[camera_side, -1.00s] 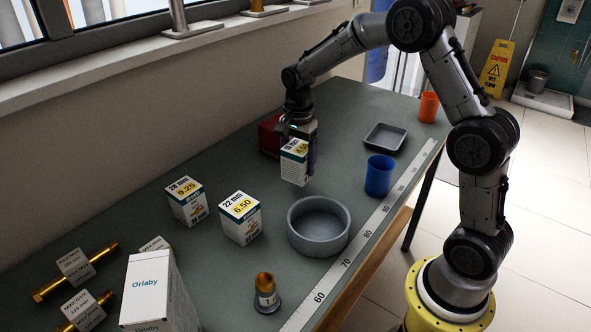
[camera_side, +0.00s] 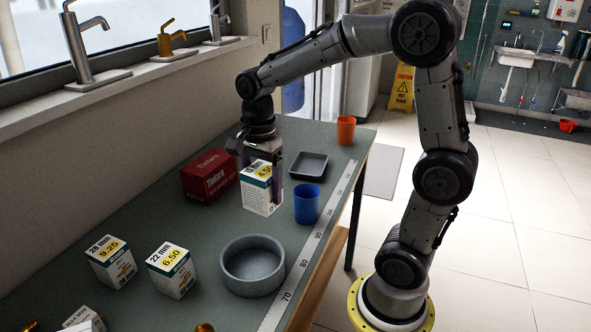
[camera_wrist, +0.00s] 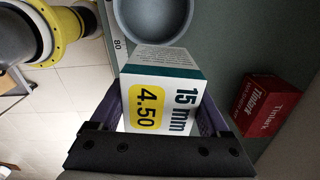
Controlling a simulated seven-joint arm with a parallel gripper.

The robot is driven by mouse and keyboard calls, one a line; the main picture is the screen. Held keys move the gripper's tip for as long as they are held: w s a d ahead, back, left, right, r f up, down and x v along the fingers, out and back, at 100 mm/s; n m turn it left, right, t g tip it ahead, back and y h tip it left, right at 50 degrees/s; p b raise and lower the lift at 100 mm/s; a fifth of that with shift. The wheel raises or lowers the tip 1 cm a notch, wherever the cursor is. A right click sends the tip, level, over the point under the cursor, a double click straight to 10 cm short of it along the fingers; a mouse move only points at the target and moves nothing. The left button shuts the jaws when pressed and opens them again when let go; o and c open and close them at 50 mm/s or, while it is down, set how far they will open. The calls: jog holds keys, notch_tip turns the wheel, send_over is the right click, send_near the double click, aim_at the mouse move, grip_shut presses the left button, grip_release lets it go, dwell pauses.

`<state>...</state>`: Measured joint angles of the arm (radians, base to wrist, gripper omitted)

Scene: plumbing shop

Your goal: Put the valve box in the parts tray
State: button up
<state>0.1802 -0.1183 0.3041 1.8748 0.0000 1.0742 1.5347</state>
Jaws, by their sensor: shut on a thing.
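The white and teal valve box (camera_side: 257,196), marked 15 mm and 4.50 on a yellow patch, is in my gripper (camera_side: 262,168). My gripper is shut on it from above, with a finger on either side. In the wrist view the box (camera_wrist: 158,108) sits between the purple fingers. Its lower end is clear of the fingers; I cannot tell how far it is above the table. The parts tray (camera_side: 296,172), dark, square and shallow, looks empty. It lies just to the right of and behind the held box, apart from it.
A blue cup (camera_side: 306,204) stands close to the right of the box, and an orange cup (camera_side: 346,130) beyond the tray. A red Tintark box (camera_side: 209,176) is to the left. A round grey bowl (camera_side: 252,266) and the 22 mm (camera_side: 171,270) and 28 mm (camera_side: 111,262) boxes are nearer.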

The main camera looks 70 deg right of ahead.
jog(key=d+r+m, duration=0.1)
jog(key=d+m, duration=1.3)
jog(key=d, duration=0.7)
jog(key=m, duration=0.2)
send_near(309, 168)
jog(key=shift+s+a+f, duration=0.2)
jog(key=shift+s+a, duration=0.2)
jog(key=shift+a, duration=0.1)
jog(key=shift+w+d+f, duration=0.35)
jog(key=shift+d+f, duration=0.05)
jog(key=shift+f, duration=1.7)
jog(key=shift+f, duration=0.15)
